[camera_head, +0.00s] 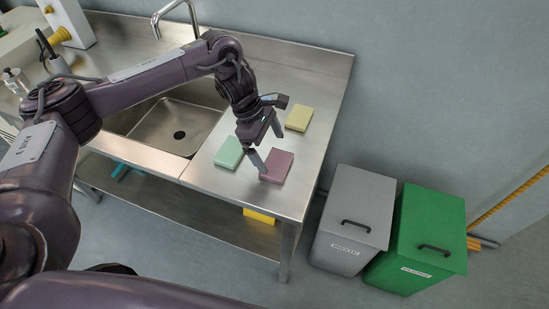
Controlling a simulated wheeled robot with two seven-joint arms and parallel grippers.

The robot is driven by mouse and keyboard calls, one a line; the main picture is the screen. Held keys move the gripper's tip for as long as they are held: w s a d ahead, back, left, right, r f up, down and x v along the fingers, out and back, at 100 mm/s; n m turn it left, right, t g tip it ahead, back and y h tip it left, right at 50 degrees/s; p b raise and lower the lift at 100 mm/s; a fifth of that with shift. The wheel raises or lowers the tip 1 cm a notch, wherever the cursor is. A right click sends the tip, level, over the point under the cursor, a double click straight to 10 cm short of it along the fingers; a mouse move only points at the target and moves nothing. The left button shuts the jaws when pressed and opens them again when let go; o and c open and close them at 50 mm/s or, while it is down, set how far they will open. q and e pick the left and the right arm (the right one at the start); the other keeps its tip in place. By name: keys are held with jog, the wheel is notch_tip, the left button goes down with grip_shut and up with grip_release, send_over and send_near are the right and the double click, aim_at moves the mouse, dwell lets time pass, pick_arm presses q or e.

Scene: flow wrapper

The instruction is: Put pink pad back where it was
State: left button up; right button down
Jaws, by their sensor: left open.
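The pink pad (279,168) lies flat on the steel counter (240,188), near its right front part. My left gripper (262,150) points down at the pink pad, with a finger over the pad's left edge. It is open; whether it touches the pad I cannot tell. A green pad (228,152) lies just left of the pink one, and a yellow pad (299,119) lies behind it. My right gripper is not in view.
A sink (172,125) is set in the counter to the left, with a tap (172,14) behind it. A grey bin (352,220) and a green bin (425,240) stand on the floor to the right. A yellow object (259,215) sits on the shelf below.

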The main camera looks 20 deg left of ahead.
pick_arm(q)
jog(key=v, duration=0.6)
jog(key=shift+r+b, duration=0.3)
jog(key=shift+r, duration=0.05)
jog(key=shift+a, duration=0.15)
